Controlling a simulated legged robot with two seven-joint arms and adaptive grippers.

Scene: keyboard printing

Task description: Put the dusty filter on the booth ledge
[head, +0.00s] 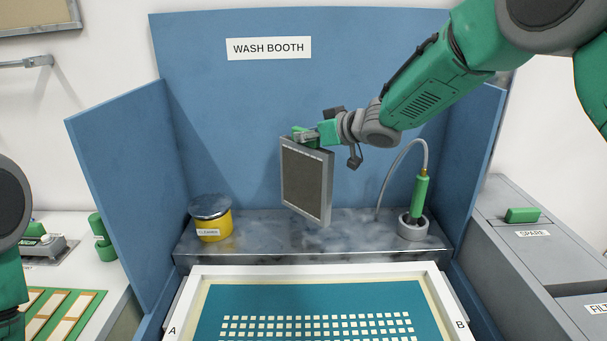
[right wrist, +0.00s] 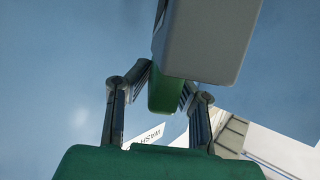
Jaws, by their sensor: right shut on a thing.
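The dusty filter (head: 305,183), a flat grey-framed panel with a brown-grey face, is held upright and slightly tilted in front of the booth's back wall. My right gripper (head: 306,137) is shut on the filter's green handle at the top. In the right wrist view the fingers (right wrist: 162,90) close on the green handle, with the grey filter frame (right wrist: 212,38) beyond. The grey metal booth ledge (head: 270,238) lies below the filter. The filter's lower edge overlaps the ledge in the picture; I cannot tell if they touch. My left gripper is out of view.
A yellow cleaner jar (head: 212,222) stands on the ledge's left end. A green spray nozzle in a grey holder (head: 412,228) with a hose stands on the right. The ledge between them is clear. A white-framed screen (head: 320,272) lies in front.

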